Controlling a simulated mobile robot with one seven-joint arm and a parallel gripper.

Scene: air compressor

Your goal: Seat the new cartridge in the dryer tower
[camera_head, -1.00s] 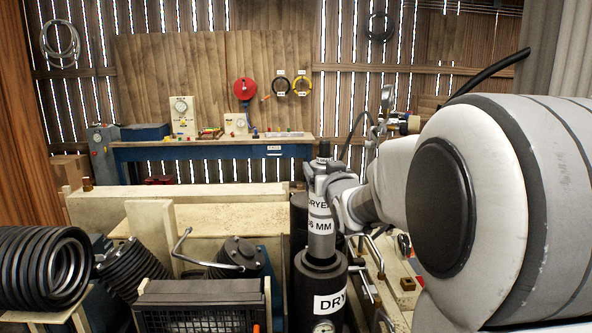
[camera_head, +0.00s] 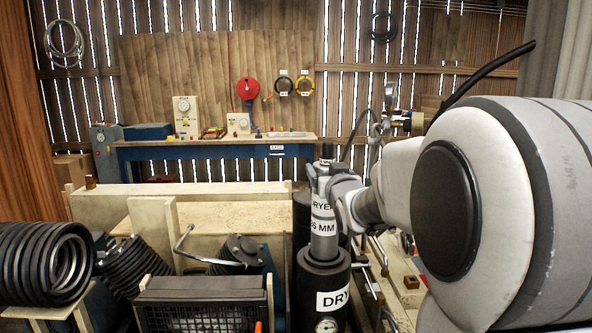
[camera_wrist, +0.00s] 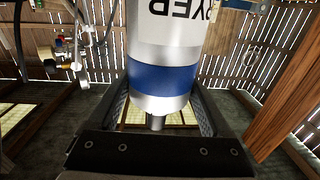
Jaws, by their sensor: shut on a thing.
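The new cartridge (camera_head: 322,228) is a silver cylinder with a white DRYER label reading "36 MM". It stands roughly upright over the dryer tower (camera_head: 318,278), a dark cylinder with a white label and a gauge. The cartridge's lower end meets the tower's top; how deep it sits inside I cannot tell. My gripper (camera_head: 328,185) is shut on the cartridge's upper part. In the wrist view my gripper (camera_wrist: 160,105) has a finger on each side of the cartridge (camera_wrist: 163,50), whose blue band and small end stub show. The tower is not visible there.
A black coil (camera_head: 45,268) stands at the left. A finned compressor head (camera_head: 238,250) with a bent pipe and a dark grille (camera_head: 200,300) lie left of the tower. A wooden board (camera_head: 180,195) runs behind. A blue workbench (camera_head: 215,150) stands at the back.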

